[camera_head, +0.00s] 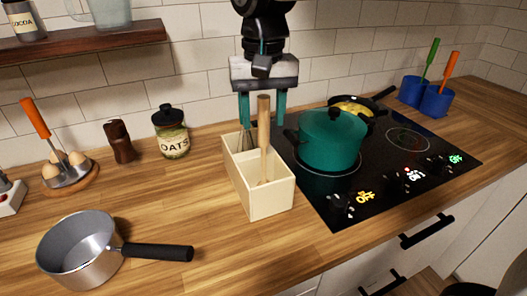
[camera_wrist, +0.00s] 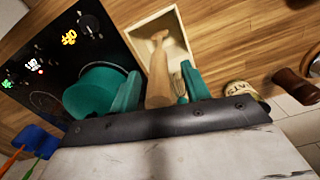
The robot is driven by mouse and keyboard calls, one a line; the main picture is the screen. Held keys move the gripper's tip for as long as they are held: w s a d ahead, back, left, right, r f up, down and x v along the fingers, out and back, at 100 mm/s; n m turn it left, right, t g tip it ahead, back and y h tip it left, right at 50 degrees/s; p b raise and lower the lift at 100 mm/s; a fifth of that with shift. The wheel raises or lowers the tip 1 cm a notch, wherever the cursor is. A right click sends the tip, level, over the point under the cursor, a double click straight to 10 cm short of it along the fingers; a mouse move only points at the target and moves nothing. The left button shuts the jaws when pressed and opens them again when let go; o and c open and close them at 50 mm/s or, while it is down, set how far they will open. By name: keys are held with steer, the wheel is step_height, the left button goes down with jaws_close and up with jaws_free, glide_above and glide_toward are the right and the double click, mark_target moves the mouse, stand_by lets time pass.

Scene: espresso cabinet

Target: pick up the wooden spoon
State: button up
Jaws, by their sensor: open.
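The wooden spoon (camera_head: 264,135) stands upright, handle up, in a cream two-part utensil box (camera_head: 268,204) on the counter. Its lower end is inside the box. My gripper (camera_head: 262,116) is above the box, pointing down, with its two teal fingers open. In the head view the spoon's handle top shows between the fingers. In the wrist view the spoon (camera_wrist: 160,68) also runs between the two fingers (camera_wrist: 158,82), with gaps beside it. A whisk (camera_head: 246,140) stands in the rear compartment of the box, close to the left finger.
A teal pot (camera_head: 331,140) sits on the black cooktop (camera_head: 362,178) right of the box. A pan (camera_head: 378,101) is behind it. An oats jar (camera_head: 171,133) stands left of the box, and a steel saucepan (camera_head: 80,252) front left. Bare counter lies between them.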

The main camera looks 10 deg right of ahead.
jaws_close()
